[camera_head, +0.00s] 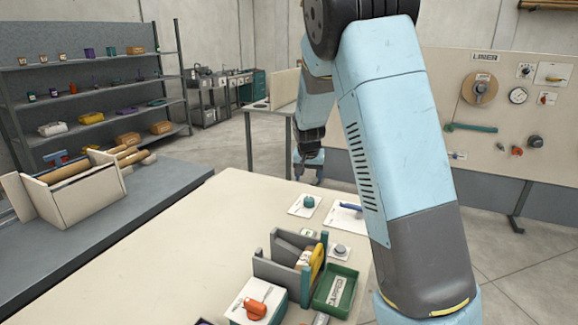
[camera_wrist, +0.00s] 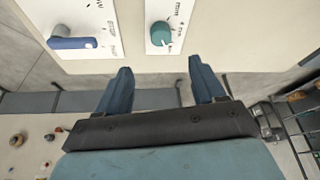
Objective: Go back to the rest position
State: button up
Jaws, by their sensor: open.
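A teal knob (camera_head: 309,201) on a white plate stands near the far table edge. It also shows in the wrist view (camera_wrist: 161,34), beyond the fingers and apart from them. A blue-handled lever (camera_head: 350,208) on a white plate is beside it, also in the wrist view (camera_wrist: 72,43).
A grey divided holder (camera_head: 270,270), a green tray (camera_head: 345,292) and an orange switch plate (camera_head: 256,308) stand on the table's near right. Shelves with small goods (camera_head: 90,90) stand at left. A board with controls (camera_head: 540,110) stands at right. The table's left part is clear.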

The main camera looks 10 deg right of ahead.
jog(key=s+d+r+n+y, duration=0.1)
jog(key=s+r, duration=0.7)
jog(key=s, duration=0.2)
jog(key=s+d+r+n+y, duration=0.1)
jog(key=s+d+r, duration=0.1)
jog(key=s+r, duration=0.65)
jog(key=s+r+n+t, duration=0.1)
jog(key=s+n, duration=0.1)
jog(key=s, duration=2)
jog(key=shift+s+a+r+h, duration=0.25)
jog(key=shift+a+r+h, duration=0.05)
jog(key=shift+r, duration=0.1)
